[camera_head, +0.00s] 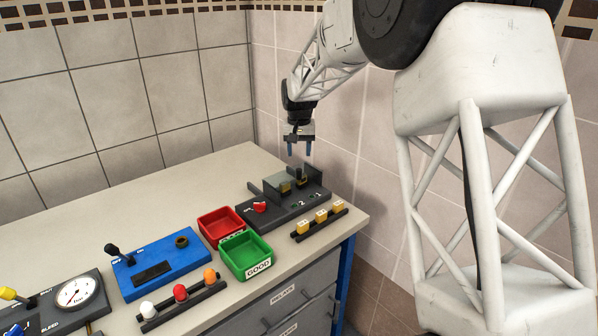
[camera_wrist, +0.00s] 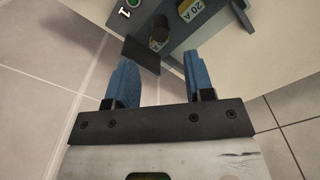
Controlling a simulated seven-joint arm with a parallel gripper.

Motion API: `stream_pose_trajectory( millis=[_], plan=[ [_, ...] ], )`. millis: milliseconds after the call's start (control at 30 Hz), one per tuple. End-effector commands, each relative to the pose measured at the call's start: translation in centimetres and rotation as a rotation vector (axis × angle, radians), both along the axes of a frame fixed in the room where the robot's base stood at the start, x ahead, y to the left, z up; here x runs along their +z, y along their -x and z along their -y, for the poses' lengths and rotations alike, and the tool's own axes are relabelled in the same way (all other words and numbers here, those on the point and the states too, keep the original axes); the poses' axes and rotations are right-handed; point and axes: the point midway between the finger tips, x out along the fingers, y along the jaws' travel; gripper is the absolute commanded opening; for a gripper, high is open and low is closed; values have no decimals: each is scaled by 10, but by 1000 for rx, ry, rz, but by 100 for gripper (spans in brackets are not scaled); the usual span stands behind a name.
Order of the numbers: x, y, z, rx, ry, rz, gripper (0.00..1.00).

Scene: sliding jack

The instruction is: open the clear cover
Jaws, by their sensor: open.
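The clear cover (camera_head: 277,181) is a small see-through greenish box on the dark grey fixture (camera_head: 283,209) near the table's back right corner. It looks closed, with a yellow-marked part partly visible at its right side. My gripper (camera_head: 299,150) hangs above the fixture, pointing down, with its blue fingers apart and nothing between them. In the wrist view my gripper (camera_wrist: 160,62) is open beside the dark fixture (camera_wrist: 178,38), where a yellow "20 A" label (camera_wrist: 190,10) shows. I cannot make out the clear cover there.
A rail with yellow blocks (camera_head: 321,216) lies in front. Red (camera_head: 220,224) and green (camera_head: 246,256) bins and a blue panel (camera_head: 162,270) are to the left. Tiled walls stand behind.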

Motion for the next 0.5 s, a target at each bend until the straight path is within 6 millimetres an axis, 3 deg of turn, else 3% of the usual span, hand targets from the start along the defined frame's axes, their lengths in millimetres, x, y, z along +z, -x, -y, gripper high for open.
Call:
stream_pose_trajectory(
  millis=[500],
  plan=[
    [-7, 0, 0, 0, 0, -2, 48]
  ],
)
